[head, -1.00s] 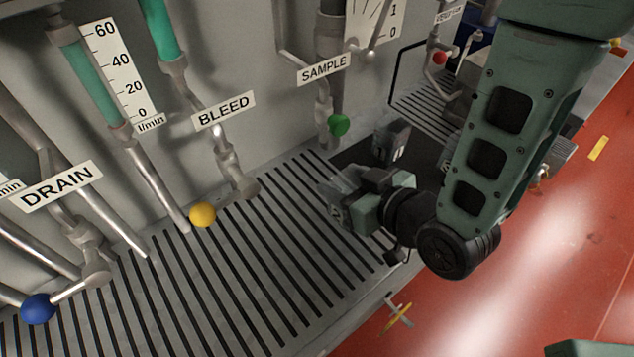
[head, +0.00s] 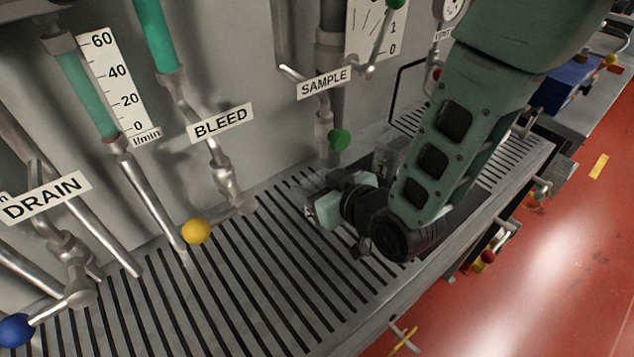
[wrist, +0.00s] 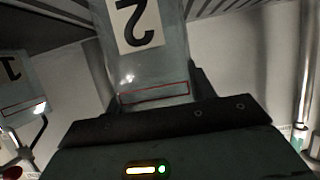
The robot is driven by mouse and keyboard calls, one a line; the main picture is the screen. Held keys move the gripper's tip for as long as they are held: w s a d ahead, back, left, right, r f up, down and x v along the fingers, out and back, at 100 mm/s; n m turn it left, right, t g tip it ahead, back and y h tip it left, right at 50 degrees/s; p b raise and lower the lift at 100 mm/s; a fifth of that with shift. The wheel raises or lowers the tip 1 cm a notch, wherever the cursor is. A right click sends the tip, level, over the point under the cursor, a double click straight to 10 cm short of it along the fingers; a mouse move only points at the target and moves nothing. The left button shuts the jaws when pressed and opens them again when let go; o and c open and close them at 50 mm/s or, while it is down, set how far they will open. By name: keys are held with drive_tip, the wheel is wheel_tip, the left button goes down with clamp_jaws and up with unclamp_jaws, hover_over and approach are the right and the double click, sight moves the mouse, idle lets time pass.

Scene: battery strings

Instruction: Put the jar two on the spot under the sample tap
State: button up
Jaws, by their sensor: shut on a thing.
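Jar two, a clear jar with a white label reading 2 (wrist: 148,72), fills the top middle of the wrist view. My gripper (head: 318,203) is shut on it; in the head view jar and gripper are small and dark, and the jar is mostly hidden by the gripper. They are over the slotted grating, just below and in front of the sample tap (head: 323,118), which has a green knob (head: 340,139) and a SAMPLE label. The spot under the tap is not clearly visible. I cannot tell whether the jar touches the grating.
Jar one (wrist: 18,88) stands to the left in the wrist view; in the head view it (head: 386,158) is behind my arm. The bleed tap with a yellow knob (head: 196,231) and the drain tap with a blue knob (head: 16,330) are left. The grating (head: 250,290) between is clear.

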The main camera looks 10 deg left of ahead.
drive_tip(key=shift+f, duration=0.25)
drive_tip(key=shift+f, duration=0.15)
drive_tip(key=o, duration=1)
